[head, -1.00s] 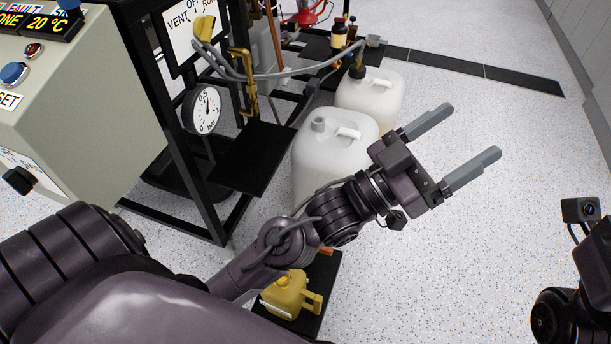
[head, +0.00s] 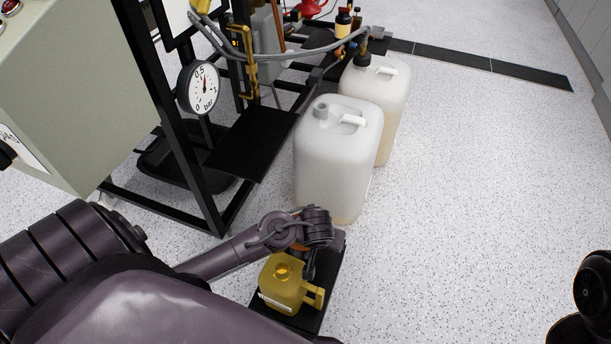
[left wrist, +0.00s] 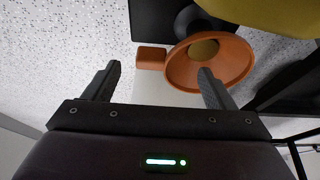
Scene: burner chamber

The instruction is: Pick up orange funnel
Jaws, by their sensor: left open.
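The orange funnel (left wrist: 236,62) shows in the left wrist view, its wide round mouth facing the camera and a small orange tab (left wrist: 150,58) on its left. In the head view only a sliver of orange (head: 296,247) shows beneath my left arm. My left gripper (left wrist: 159,70) is open and empty. Its right finger overlaps the funnel's mouth in the picture, and the tab appears between the fingers; I cannot tell whether they touch. My right gripper is out of view.
A yellow can (head: 284,290) stands on a black tray (head: 325,285) close to the funnel. Two white canisters, the nearer one (head: 338,165) and another (head: 385,90), stand behind. A black frame with a gauge (head: 203,87) is at left. Open floor lies to the right.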

